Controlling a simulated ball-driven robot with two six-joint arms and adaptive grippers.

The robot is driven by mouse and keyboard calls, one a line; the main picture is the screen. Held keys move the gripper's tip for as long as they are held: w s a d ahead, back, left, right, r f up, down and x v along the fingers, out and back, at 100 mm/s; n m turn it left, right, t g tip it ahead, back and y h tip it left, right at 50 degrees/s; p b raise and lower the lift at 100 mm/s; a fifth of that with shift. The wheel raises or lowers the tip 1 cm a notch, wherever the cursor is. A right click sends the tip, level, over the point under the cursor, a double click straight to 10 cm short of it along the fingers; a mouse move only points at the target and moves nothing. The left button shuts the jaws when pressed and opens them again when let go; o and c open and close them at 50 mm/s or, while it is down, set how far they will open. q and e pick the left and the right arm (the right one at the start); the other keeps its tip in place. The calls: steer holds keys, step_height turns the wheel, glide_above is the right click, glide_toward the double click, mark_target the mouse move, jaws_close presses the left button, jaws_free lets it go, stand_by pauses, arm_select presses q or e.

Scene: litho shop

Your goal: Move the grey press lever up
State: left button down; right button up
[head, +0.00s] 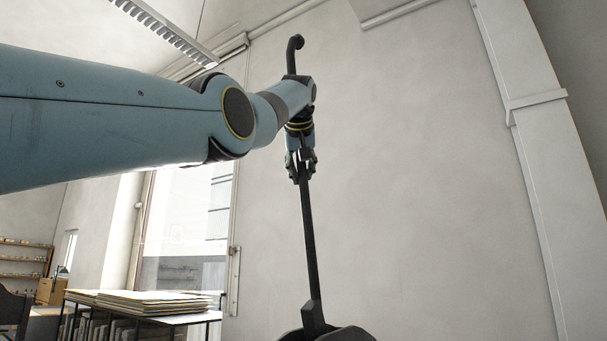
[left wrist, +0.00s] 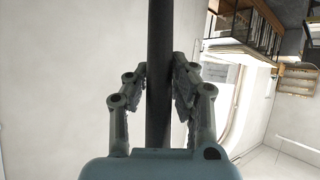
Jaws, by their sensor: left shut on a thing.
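The grey press lever (head: 307,235) is a long dark bar in the head view. It rises nearly upright from a dark rounded base (head: 328,334) at the bottom edge. Its bent, knobbed end (head: 294,45) shows above my left arm. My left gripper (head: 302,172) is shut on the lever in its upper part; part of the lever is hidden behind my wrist. In the left wrist view the lever (left wrist: 159,60) runs up between the two fingers of my left gripper (left wrist: 160,90). My right gripper is not in view.
A table (head: 190,318) with stacked flat boards (head: 140,300) stands at the lower left in front of a bright window (head: 185,215). Shelves (head: 22,262) are at the far left. A bare wall (head: 420,170) lies behind the lever, with open room to its right.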

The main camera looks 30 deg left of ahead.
arm_select(q)
steer(key=shift+d+r, duration=0.1)
steer(key=shift+d, duration=0.05)
steer(key=c, duration=1.6)
jaws_free()
steer(key=o, duration=0.5)
steer(key=shift+w+d, duration=0.2)
steer(key=shift+w, duration=0.25)
steer(key=shift+s+a, duration=0.15)
steer(key=shift+s, duration=0.2)
steer(key=v, duration=1.1)
steer(key=shift+d+r, duration=0.2)
steer(key=shift+d, duration=0.05)
steer(key=shift+s, duration=0.15)
